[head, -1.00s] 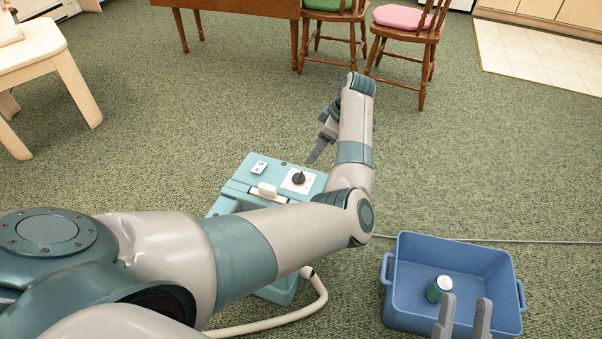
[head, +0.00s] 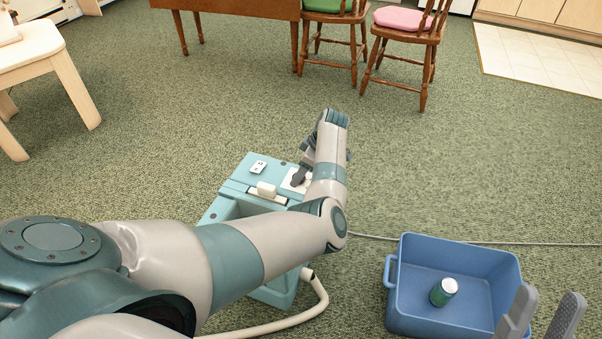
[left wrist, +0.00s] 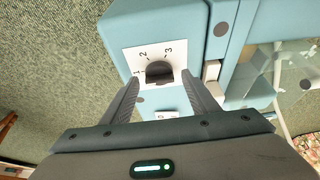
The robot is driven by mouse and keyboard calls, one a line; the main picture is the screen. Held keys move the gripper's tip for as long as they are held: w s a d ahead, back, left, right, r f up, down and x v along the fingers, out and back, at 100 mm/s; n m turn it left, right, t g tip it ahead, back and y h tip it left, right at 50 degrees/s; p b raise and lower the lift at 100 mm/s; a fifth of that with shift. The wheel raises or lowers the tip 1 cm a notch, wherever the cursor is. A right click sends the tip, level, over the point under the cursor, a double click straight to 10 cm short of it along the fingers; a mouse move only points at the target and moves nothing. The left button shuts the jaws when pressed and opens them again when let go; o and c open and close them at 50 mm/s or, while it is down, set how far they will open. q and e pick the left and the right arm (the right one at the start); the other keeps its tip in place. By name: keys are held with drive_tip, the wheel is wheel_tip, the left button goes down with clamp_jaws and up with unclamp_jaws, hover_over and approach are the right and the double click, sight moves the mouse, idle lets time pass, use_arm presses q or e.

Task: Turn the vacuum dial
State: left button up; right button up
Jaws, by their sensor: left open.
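The teal vacuum (head: 236,188) stands on the carpet ahead of me, partly covered by my left arm. Its dial (left wrist: 159,70) is a black knob on a white plate marked with numbers, seen in the left wrist view. My left gripper (left wrist: 161,77) is open, with its fingertips on either side of the dial. I cannot tell whether they touch it. My right gripper (head: 550,297) is open and empty at the lower right.
A blue bin (head: 398,300) holding a green can (head: 443,291) stands right of the vacuum, close to my right gripper. A pale hose (head: 318,300) curves in front of the vacuum. A cord (head: 375,237) runs right across the carpet. Wooden chairs (head: 408,45) stand farther back.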

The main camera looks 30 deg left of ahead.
use_arm(q)
drive_tip(key=c, duration=1)
